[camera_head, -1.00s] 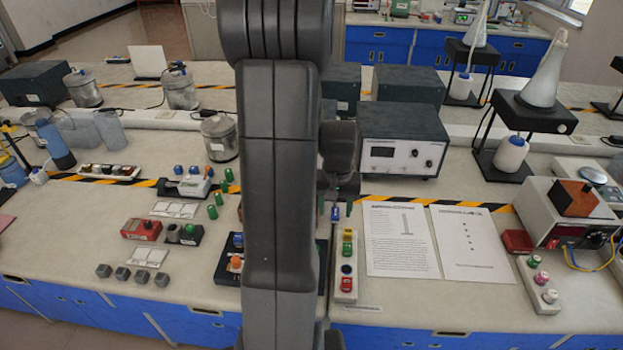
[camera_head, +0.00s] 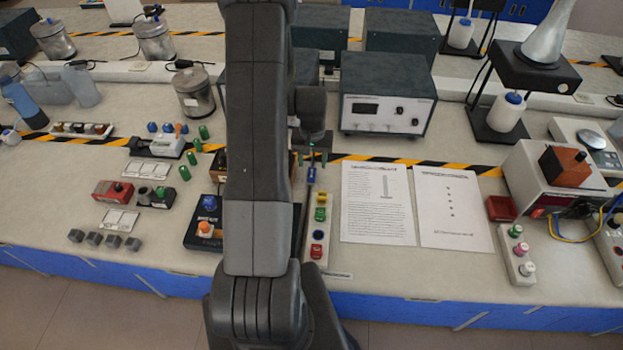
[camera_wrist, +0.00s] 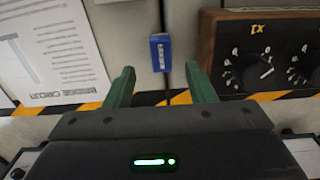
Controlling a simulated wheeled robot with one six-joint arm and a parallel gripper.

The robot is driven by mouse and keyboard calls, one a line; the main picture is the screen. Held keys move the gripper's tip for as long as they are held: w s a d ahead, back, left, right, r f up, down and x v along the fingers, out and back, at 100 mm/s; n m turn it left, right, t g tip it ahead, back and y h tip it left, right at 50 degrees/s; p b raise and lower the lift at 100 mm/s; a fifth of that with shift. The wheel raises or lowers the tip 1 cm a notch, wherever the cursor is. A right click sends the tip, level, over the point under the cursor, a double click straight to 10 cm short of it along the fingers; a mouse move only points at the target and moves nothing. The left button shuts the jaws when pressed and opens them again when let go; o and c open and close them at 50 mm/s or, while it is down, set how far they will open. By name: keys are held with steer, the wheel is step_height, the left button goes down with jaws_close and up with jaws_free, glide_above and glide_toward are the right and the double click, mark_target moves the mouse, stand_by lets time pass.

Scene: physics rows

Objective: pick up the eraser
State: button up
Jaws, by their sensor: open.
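The eraser is a small blue block with white lettering (camera_wrist: 161,52). In the wrist view it lies just past the fingertips, roughly centred in the gap between them. In the head view it is a small blue piece (camera_head: 311,175) on the bench, above the strip of coloured buttons. My gripper (camera_wrist: 160,76) is open, with its two green fingers spread and nothing between them. In the head view its fingertips (camera_head: 313,158) show just above the eraser. My arm hides part of the bench left of it.
A wooden dial box (camera_wrist: 262,52) stands close to the right finger in the wrist view. A printed sheet (camera_head: 377,205) lies right of the eraser in the head view. A button strip (camera_head: 309,250) lies below the eraser, and a grey instrument (camera_head: 388,95) stands behind.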

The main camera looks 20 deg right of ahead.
mark_target(312, 172)
step_height(312, 172, down, 6)
steer(key=shift+w+r+b, duration=0.15)
steer(key=shift+r+b, duration=0.05)
steer(key=shift+b, duration=0.85)
steer(key=shift+r, duration=0.1)
jaws_close()
step_height(312, 172, up, 10)
steer(key=p, duration=0.4)
steer(key=c, duration=0.9)
jaws_free()
steer(key=shift+c, duration=0.4)
